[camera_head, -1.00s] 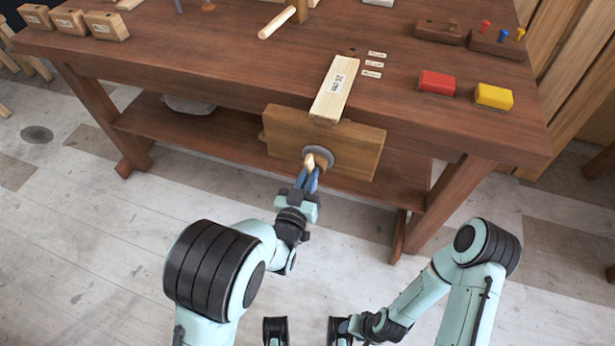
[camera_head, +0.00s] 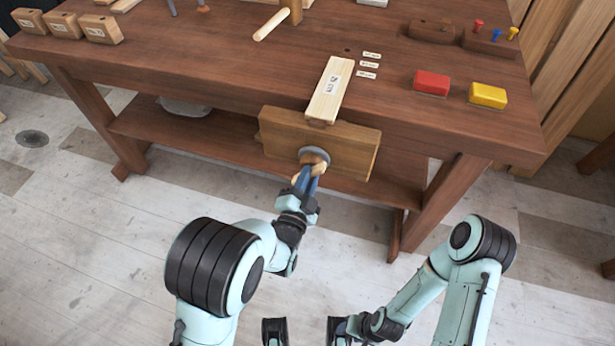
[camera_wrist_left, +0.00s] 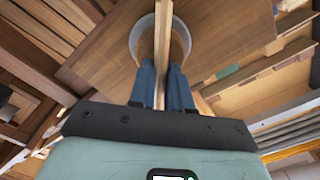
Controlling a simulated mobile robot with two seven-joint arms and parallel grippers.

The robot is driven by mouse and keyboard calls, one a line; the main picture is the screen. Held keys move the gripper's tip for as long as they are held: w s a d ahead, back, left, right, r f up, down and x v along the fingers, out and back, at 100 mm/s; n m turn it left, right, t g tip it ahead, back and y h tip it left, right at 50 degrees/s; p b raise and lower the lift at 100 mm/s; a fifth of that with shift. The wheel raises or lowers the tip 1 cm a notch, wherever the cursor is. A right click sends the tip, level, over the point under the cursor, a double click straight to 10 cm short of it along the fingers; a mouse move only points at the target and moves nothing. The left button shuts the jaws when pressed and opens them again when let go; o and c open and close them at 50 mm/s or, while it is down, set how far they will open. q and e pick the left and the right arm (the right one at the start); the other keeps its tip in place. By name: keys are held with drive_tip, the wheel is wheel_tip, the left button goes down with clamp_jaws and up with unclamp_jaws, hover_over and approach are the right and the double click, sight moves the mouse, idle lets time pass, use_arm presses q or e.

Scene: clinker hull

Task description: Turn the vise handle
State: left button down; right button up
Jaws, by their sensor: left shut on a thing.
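The vise (camera_head: 340,150) has a wooden front jaw on the bench's front edge, with a round grey metal collar (camera_head: 314,155) at its middle. The pale wooden vise handle (camera_head: 320,167) sits at this collar and is partly hidden by my fingers. My left gripper (camera_head: 308,180) is shut on the handle from the front. In the left wrist view, the handle (camera_wrist_left: 163,35) runs as a pale bar between the two blue fingers (camera_wrist_left: 162,85), in front of the collar (camera_wrist_left: 139,42).
A labelled pale board (camera_head: 331,90) lies at the bench edge above the vise. Red (camera_head: 432,82) and yellow (camera_head: 488,95) blocks lie to its right. A mallet (camera_head: 280,18) and wooden blocks lie farther back. The floor before the bench is clear.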

use_arm(q)
drive_tip(key=shift+s+f+m, duration=0.1)
drive_tip(key=shift+f+m, duration=0.1)
drive_tip(key=shift+m, duration=0.2)
use_arm(e)
drive_tip(key=shift+s, duration=0.1)
use_arm(q)
drive_tip(key=shift+d+f, duration=0.1)
drive_tip(key=shift+f, duration=0.05)
idle(0.7)
drive_tip(key=c, duration=1.1)
unclamp_jaws()
drive_tip(key=shift+s, duration=0.1)
drive_tip(key=shift+c, duration=0.2)
drive_tip(key=shift+r, duration=0.2)
drive_tip(key=p+v, duration=1.1)
drive_tip(key=v, duration=0.2)
use_arm(e)
wheel_tip(320, 180, up, 10)
drive_tip(key=s+g, duration=0.1)
drive_tip(key=shift+s+a, duration=0.2)
drive_tip(key=shift+s, duration=0.2)
